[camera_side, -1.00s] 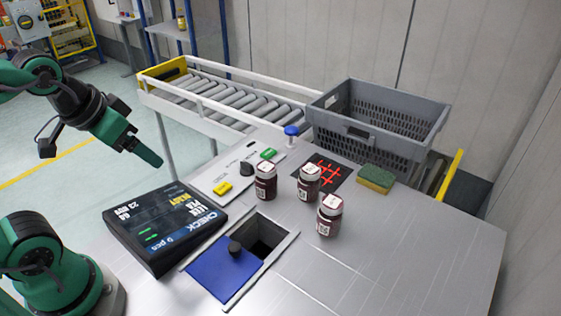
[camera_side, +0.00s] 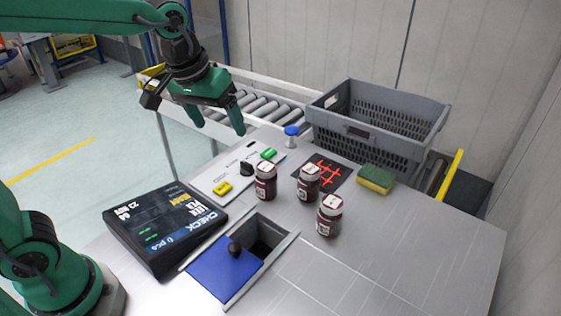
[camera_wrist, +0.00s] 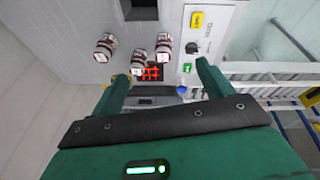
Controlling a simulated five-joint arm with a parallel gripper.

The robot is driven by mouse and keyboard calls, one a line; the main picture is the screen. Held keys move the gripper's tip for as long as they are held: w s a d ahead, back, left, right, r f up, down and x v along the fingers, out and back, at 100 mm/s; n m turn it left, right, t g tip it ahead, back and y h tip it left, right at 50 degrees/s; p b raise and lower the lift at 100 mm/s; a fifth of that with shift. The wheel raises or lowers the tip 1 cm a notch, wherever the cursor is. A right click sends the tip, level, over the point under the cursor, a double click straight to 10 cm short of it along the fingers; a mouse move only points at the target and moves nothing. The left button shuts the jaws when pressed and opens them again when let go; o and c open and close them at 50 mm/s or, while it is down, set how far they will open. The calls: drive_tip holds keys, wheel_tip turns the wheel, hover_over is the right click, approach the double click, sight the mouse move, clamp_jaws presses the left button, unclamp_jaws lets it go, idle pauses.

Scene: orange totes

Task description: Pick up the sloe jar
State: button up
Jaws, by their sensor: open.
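Three dark red jars with pale lids stand upright on the metal table: a left jar (camera_side: 265,182), a middle jar (camera_side: 308,184) and a right jar (camera_side: 329,217). Their labels are too small to read, so I cannot tell which is the sloe jar. In the wrist view the jars also show, at the left (camera_wrist: 105,47), lower middle (camera_wrist: 138,62) and right (camera_wrist: 163,47). My gripper (camera_side: 218,126) is open and empty, raised above and behind the left jar, towards the roller conveyor. Its two fingers are spread in the wrist view (camera_wrist: 163,76).
A black display box (camera_side: 160,228), a blue lid (camera_side: 222,272) by a square opening, a panel with buttons (camera_side: 212,179), a blue-topped knob (camera_side: 291,132) and a sponge (camera_side: 376,179) surround the jars. The right front table is clear.

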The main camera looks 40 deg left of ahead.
drive_tip(key=w+d+f+n+g, duration=0.2)
drive_tip(key=w+d+f, duration=0.4)
drive_tip(key=w+d, duration=0.35)
drive_tip(key=n+g, duration=0.1)
hover_over(331, 213)
drive_tip(key=w+a, duration=0.1)
drive_tip(key=w, duration=0.2)
drive_tip(key=shift+y, duration=0.4)
drive_tip(key=f, duration=0.9)
drive_tip(key=shift+s+a+f, duration=0.2)
drive_tip(key=shift+s+f, duration=0.05)
drive_tip(key=shift+d+f+n, duration=0.15)
drive_tip(key=shift+f+n, duration=0.05)
drive_tip(key=shift+n, duration=0.1)
drive_tip(key=shift+s+f, duration=0.15)
drive_tip(key=shift+f, duration=3.75)
drive_tip(key=shift+r, duration=0.1)
drive_tip(key=c, duration=1.3)
